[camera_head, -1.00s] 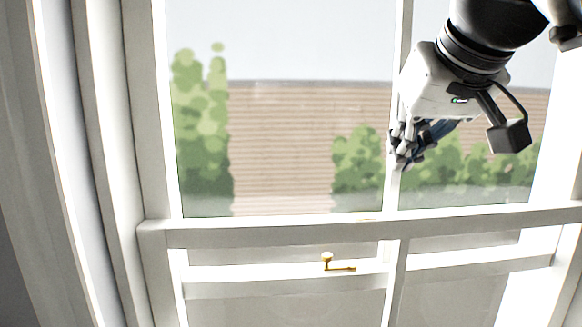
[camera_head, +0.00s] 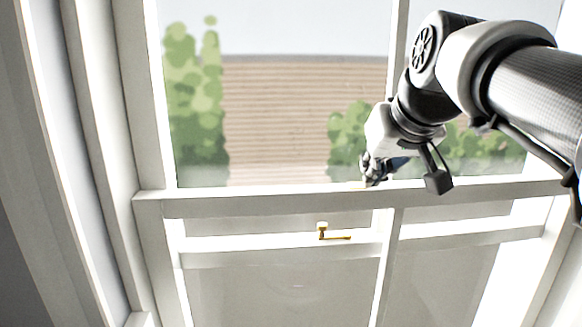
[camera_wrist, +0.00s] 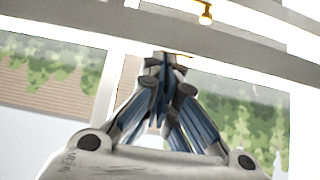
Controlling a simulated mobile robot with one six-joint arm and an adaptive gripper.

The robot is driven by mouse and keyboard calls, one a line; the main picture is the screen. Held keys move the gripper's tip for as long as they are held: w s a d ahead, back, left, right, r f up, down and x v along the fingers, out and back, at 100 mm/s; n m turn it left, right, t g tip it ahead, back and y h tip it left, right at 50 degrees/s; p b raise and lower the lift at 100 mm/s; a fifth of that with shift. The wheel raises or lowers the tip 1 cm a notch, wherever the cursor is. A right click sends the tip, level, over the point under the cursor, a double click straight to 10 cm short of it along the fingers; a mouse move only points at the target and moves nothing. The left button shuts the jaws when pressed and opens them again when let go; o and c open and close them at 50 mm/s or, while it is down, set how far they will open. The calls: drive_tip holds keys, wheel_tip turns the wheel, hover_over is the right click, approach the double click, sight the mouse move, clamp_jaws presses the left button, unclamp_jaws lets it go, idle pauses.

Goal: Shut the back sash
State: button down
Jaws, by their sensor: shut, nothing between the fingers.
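The window has two overlapping white sashes. One sash's bottom rail (camera_head: 260,204) runs across the head view, with clear glass above it. A lower rail (camera_head: 225,244) carries a brass latch (camera_head: 322,231), and a gap shows between the two rails. I cannot tell for sure from the picture which sash is the back one. My gripper (camera_head: 371,181) is shut and empty, its tips at the top edge of the upper rail near the middle bar. Contact is unclear.
The white window frame (camera_head: 95,150) and jamb stand at the left. A vertical bar (camera_head: 391,270) divides the panes below the rails. The room left of my gripper is clear.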

sight(359, 246)
drive_tip(key=shift+w, duration=0.15)
drive_tip(key=shift+f, duration=0.1)
drive_tip(key=f+b, duration=0.4)
drive_tip(key=f, duration=0.1)
drive_tip(key=f+b, duration=0.4)
drive_tip(key=f, duration=0.1)
drive_tip(key=f+b, duration=0.4)
drive_tip(key=f, duration=0.1)
drive_tip(key=shift+s, duration=0.35)
drive_tip(key=shift+w+r, duration=0.1)
drive_tip(key=shift+r, duration=0.15)
